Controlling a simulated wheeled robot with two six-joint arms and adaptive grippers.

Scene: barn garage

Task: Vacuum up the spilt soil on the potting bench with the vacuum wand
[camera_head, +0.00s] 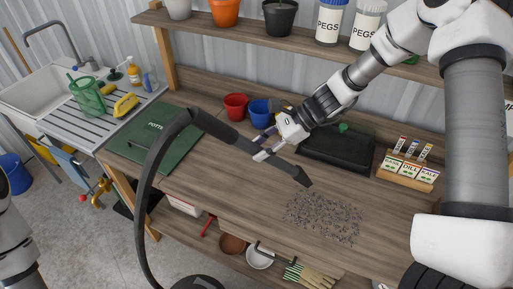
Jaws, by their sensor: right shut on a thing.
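The spilt soil (322,216) is a patch of dark specks on the wooden potting bench (225,184), right of the middle. The dark vacuum wand (222,130) slants down to the right across the bench. Its nozzle tip (303,177) is at the upper left edge of the soil. I cannot tell whether the tip touches the bench. My right gripper (264,147) is shut on the wand's tube, from the upper right. My left gripper is out of view; only part of my left arm shows at the left edge.
A green mat (158,146) lies left. The wand's hose (143,215) hangs over the front edge. A shelf (300,42) runs above.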

